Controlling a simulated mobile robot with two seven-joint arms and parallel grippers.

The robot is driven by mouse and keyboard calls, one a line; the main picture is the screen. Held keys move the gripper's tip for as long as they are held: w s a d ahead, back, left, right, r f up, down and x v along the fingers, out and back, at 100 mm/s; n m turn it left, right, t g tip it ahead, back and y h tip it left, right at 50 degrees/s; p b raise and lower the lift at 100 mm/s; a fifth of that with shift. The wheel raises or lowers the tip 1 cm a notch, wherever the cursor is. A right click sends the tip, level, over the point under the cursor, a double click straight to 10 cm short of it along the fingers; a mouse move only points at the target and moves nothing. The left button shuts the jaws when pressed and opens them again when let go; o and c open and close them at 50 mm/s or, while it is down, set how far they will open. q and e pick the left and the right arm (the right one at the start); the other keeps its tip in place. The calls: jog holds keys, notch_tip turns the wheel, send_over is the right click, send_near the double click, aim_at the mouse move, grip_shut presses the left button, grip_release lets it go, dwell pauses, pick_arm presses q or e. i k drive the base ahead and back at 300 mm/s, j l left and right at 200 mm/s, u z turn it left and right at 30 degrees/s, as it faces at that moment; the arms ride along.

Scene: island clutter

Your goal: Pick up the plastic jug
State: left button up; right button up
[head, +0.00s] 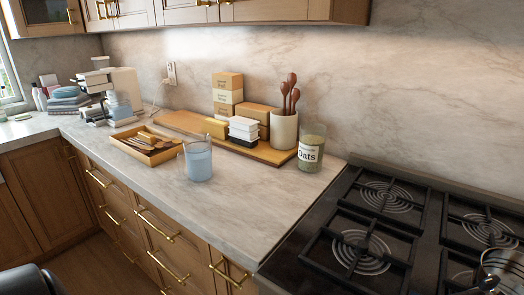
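The plastic jug (198,161) is a light blue, see-through jug. It stands upright on the marble counter, near the front edge and left of the picture's middle. Its handle is on the left side, close to the wooden tray. Nothing holds it, and its front is unobstructed. I make out neither my left nor my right gripper in the head view.
A wooden tray of utensils (146,154) is close on the jug's left. Behind stands a wooden board (266,156) with boxes and a utensil crock (284,131). An oats jar (311,148) is to the right, before the black gas stove (318,241). Counter right of the jug is clear.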

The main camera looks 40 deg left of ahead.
aim_at(198, 151)
jog(key=u, duration=1.75)
jog(key=k+z, duration=0.1)
jog(key=z, duration=2.1)
jog(key=u, duration=2.2)
jog(key=i+j+z, duration=0.2)
jog(key=z, duration=0.2)
jog(key=i+j+z, duration=0.15)
jog(key=j+z, duration=0.25)
